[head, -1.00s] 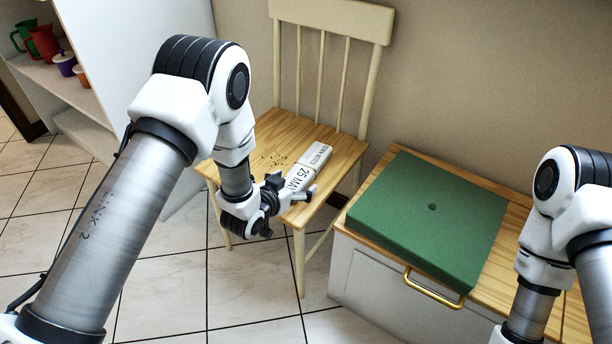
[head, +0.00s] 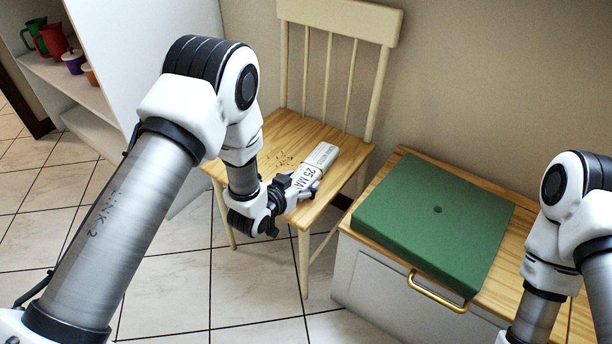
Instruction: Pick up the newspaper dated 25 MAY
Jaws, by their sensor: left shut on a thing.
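The rolled newspaper (head: 321,157) is white with dark print, and "25 MA" reads on its near part. It is at the front right of the wooden chair seat (head: 278,143); I cannot tell whether it still touches the seat. My left gripper (head: 306,184) reaches in from the left and is shut on the near end of the newspaper, partly hiding it. My right arm shows at the right edge, but its gripper is out of the frame.
The cream chair back (head: 340,18) rises behind the seat. A green cushion (head: 435,220) lies on a wood-topped cabinet (head: 365,235) with a brass handle (head: 437,294) at the right. A white shelf (head: 60,80) with cups stands at the left. Tiled floor lies open in front.

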